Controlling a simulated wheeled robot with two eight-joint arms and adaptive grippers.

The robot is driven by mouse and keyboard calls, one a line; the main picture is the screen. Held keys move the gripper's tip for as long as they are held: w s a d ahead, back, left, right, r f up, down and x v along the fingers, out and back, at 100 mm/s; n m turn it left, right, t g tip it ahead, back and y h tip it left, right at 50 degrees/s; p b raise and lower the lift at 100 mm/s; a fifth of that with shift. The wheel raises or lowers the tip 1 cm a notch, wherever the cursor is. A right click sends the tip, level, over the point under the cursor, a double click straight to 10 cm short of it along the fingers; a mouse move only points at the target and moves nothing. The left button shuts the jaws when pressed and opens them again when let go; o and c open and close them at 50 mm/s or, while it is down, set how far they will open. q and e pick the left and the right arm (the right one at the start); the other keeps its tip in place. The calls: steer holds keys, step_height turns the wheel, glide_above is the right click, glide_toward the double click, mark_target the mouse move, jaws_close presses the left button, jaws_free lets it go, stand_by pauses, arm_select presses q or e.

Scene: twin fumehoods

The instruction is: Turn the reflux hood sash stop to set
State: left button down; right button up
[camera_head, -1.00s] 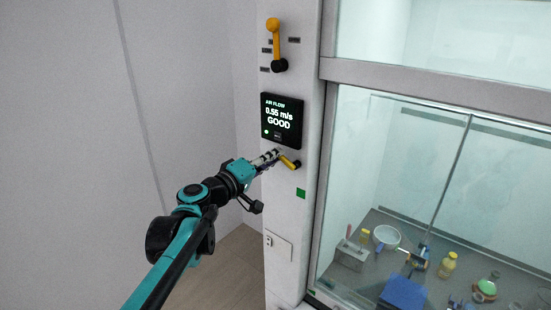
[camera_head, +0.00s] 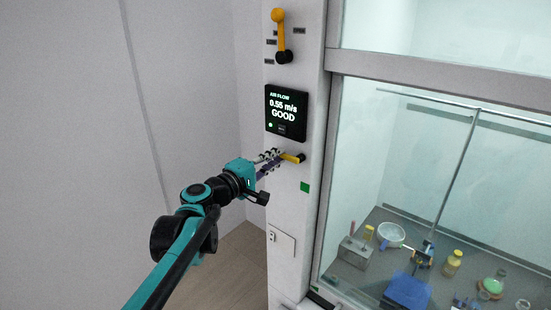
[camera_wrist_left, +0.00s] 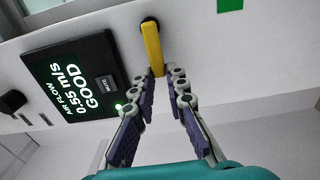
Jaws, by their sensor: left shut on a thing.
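A short yellow lever (camera_head: 291,157) sits on the white hood post below the air flow display, its pivot at the right end. It points left toward my left gripper (camera_head: 277,156). In the left wrist view the lever (camera_wrist_left: 152,48) runs down from its pivot, and its free end lies between the fingertips of my left gripper (camera_wrist_left: 163,73), which is shut on it. The fingers partly hide that end in the head view. A second, longer yellow lever (camera_head: 278,30) with a black knob stands upright higher on the post, beside small labels. My right gripper is not in view.
The air flow display (camera_head: 287,112) reads 0.55 m/s GOOD, just above the lower lever. A green square (camera_head: 305,187) is below it. The hood's glass sash (camera_head: 400,140) is to the right, with glassware and a blue block behind it. Open floor lies left.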

arm_select(q)
steer(key=shift+f, duration=0.1)
steer(key=c, duration=1.5)
jaws_free()
steer(key=shift+a, duration=0.1)
steer(key=shift+c, duration=0.2)
steer(key=v, duration=1.2)
steer(key=s+f+m+g+y+b, duration=0.25)
steer(key=s+f+b, duration=0.3)
steer(key=f, duration=0.75)
steer(key=s+f+m+g+y+b, duration=0.25)
steer(key=s+f+b, duration=0.3)
steer(key=f, duration=0.75)
steer(key=s+f+m+g+y+b, duration=0.1)
steer(key=s+f+m+g+b, duration=0.15)
steer(key=s+f+b, duration=0.7)
steer(key=a+f+m+y+b, duration=0.1)
steer(key=a+f+y, duration=0.1)
steer(key=f, duration=0.5)
steer(key=a+f+m+y+b, duration=0.2)
steer(key=a+f, duration=0.2)
steer(key=f, duration=0.3)
steer(key=shift+s+f+y, duration=0.3)
steer(key=shift+s+f, duration=0.05)
steer(key=shift+s, duration=0.05)
